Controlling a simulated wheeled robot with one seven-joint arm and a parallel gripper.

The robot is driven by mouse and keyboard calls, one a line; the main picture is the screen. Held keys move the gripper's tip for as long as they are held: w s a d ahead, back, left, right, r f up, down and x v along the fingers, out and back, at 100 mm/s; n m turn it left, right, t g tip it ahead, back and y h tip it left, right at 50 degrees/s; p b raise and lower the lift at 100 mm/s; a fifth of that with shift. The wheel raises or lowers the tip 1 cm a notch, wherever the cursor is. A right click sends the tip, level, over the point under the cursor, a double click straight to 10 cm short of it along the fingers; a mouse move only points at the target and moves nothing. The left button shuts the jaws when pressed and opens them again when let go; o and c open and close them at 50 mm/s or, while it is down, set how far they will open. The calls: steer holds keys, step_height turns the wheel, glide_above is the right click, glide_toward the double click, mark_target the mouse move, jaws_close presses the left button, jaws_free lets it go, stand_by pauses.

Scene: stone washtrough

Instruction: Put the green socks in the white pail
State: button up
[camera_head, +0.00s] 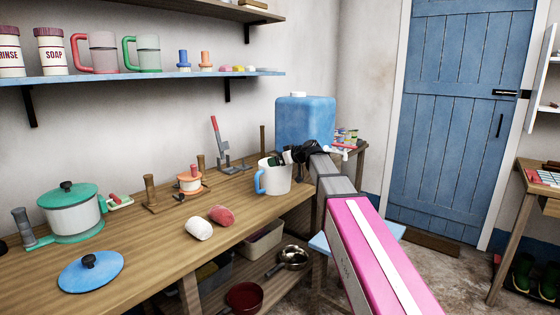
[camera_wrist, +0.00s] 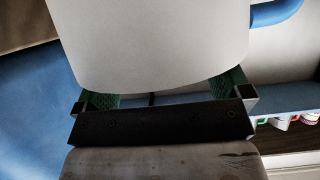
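The white pail (camera_head: 277,179) with a blue handle stands upright on the wooden bench. My gripper (camera_head: 284,157) is at the pail's mouth, coming from the right, with its dark fingers at the rim. In the wrist view the pail's white wall (camera_wrist: 155,45) fills the upper middle and hides the finger ends. My gripper (camera_wrist: 160,95) has its fingers wide apart, with green textured surfaces on their inner sides. I cannot make out the green socks for certain; dark green shows at the pail's mouth, but I cannot tell whether it is sock or finger.
A white roll (camera_head: 199,229) and a red one (camera_head: 222,215) lie in front of the pail. A green-lidded pot (camera_head: 72,215) and a blue lid (camera_head: 90,271) are at left. A blue container (camera_head: 305,119) stands behind my gripper. Green boots (camera_head: 523,275) are at far right.

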stand_by(0.5)
step_height(320, 180, up, 7)
stand_by(0.5)
steer(key=shift+s+d, duration=0.1)
